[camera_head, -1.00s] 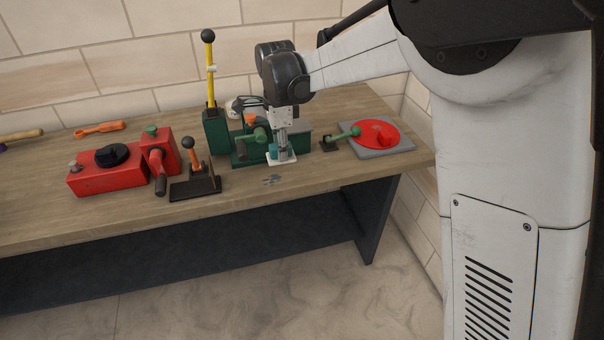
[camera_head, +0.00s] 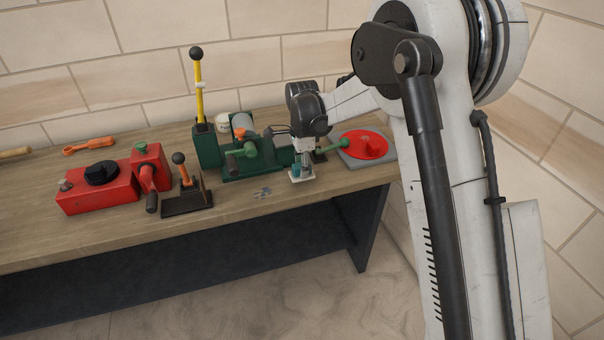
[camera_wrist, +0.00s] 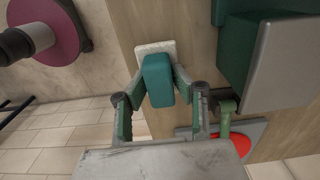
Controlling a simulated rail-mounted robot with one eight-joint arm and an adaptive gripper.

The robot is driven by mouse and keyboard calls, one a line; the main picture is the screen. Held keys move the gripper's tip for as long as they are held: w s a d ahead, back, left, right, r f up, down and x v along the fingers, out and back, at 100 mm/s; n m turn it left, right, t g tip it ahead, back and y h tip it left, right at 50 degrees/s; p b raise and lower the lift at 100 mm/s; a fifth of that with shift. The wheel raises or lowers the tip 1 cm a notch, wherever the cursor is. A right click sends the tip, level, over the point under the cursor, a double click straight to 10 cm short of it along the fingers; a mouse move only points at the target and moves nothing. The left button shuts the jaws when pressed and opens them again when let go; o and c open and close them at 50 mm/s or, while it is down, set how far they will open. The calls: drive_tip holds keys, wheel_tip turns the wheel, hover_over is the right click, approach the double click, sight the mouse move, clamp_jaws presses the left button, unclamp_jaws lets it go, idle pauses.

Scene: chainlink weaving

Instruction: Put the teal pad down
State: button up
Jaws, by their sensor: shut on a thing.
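The teal pad (camera_wrist: 158,82) is a teal block with a flat whitish plate (camera_wrist: 155,47) at its far end. My gripper (camera_wrist: 156,92) is shut on the teal block, one finger on each side. In the head view, my gripper (camera_head: 301,172) points down over the right part of the bench, with the whitish plate (camera_head: 303,179) below it. The plate is very close to the bench top; I cannot tell whether it touches. The fingers hide much of the teal block in the head view.
On the wooden bench (camera_head: 100,225), a green machine (camera_head: 262,160) stands left of my gripper. A red disc (camera_head: 352,142) on a grey plate (camera_head: 378,160) lies to the right, with a green-knobbed lever (camera_head: 345,144) beside it. A maroon wheel (camera_wrist: 45,32) shows in the wrist view.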

drive_tip(key=shift+f, duration=1.35)
drive_tip(key=shift+f, duration=0.2)
drive_tip(key=o, duration=1)
drive_tip(key=shift+r, duration=0.2)
